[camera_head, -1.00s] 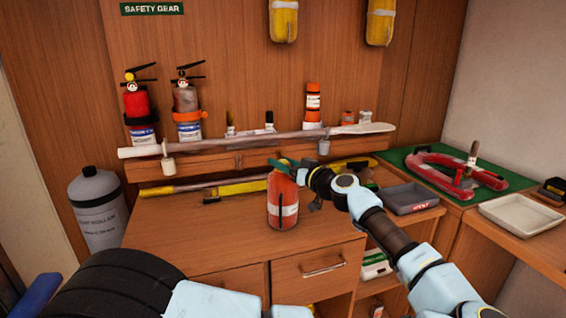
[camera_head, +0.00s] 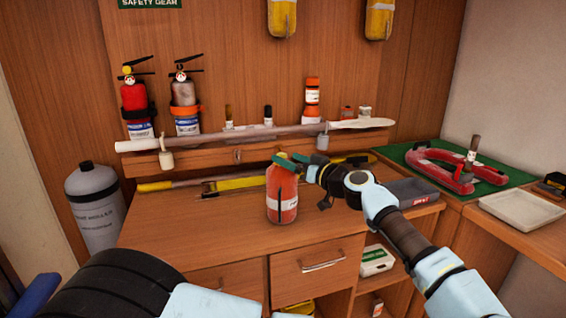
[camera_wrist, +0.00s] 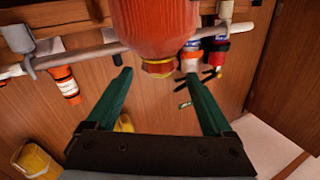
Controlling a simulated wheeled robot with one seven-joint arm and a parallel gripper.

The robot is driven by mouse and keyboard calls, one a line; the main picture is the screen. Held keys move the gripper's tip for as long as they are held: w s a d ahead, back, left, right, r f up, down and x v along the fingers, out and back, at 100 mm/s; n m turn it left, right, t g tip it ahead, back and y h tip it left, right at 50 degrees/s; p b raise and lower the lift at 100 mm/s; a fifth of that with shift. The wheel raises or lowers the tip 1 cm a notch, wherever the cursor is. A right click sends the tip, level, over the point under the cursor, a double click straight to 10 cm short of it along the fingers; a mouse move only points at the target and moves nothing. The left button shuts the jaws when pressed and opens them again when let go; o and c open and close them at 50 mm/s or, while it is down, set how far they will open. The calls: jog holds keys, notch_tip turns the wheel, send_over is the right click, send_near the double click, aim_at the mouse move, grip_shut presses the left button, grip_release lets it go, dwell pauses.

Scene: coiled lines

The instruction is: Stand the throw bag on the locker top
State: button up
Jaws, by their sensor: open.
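The throw bag, an orange-red rounded bag with a white label band (camera_head: 282,196), stands upright on the brown wooden locker top (camera_head: 215,235), near its middle. My gripper (camera_head: 284,161) comes in from the right, with its green fingers at the bag's top. In the wrist view the bag (camera_wrist: 155,22) fills the upper middle, its yellow-rimmed end towards my jaws. The two green fingers (camera_wrist: 157,82) are spread wide with nothing between them, their tips just short of the bag's body. Part of the bag's upper edge is hidden behind the fingers in the head view.
A long pole (camera_head: 230,138) lies across the back rail, with two fire extinguishers (camera_head: 135,105) behind it. A grey cylinder (camera_head: 97,210) stands left of the locker. The locker top's left front is clear.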

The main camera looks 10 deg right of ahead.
jog(key=b+v, duration=0.3)
jog(key=v, duration=0.5)
jog(key=shift+s, duration=0.2)
